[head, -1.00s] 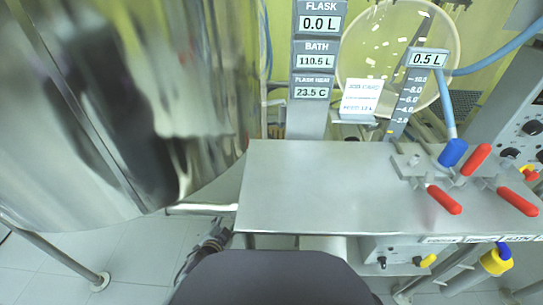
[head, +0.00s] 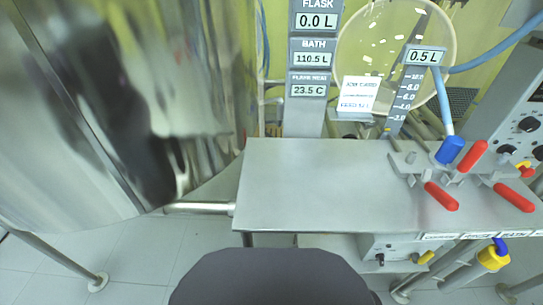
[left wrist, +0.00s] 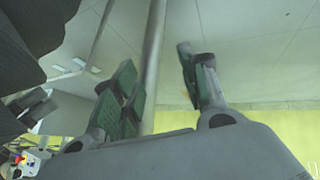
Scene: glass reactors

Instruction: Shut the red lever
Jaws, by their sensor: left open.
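In the head view, several red levers sit on the right end of the steel bench. One red lever (head: 441,196) points toward the front, another red lever (head: 514,197) lies to its right, and a third red lever (head: 473,156) slants up behind them. A blue lever (head: 450,151) stands next to the third. Which red one the task means, I cannot tell. My left gripper (left wrist: 155,58) shows only in the left wrist view, its green-padded fingers apart with nothing between them. It is away from the levers. My right gripper is in neither view.
The steel bench (head: 310,190) is bare left of the levers. A large shiny vessel (head: 90,120) fills the left side. Display panels (head: 310,60) and a round glass vessel (head: 390,60) stand behind. A yellow-blue valve (head: 494,256) sits below the bench at right.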

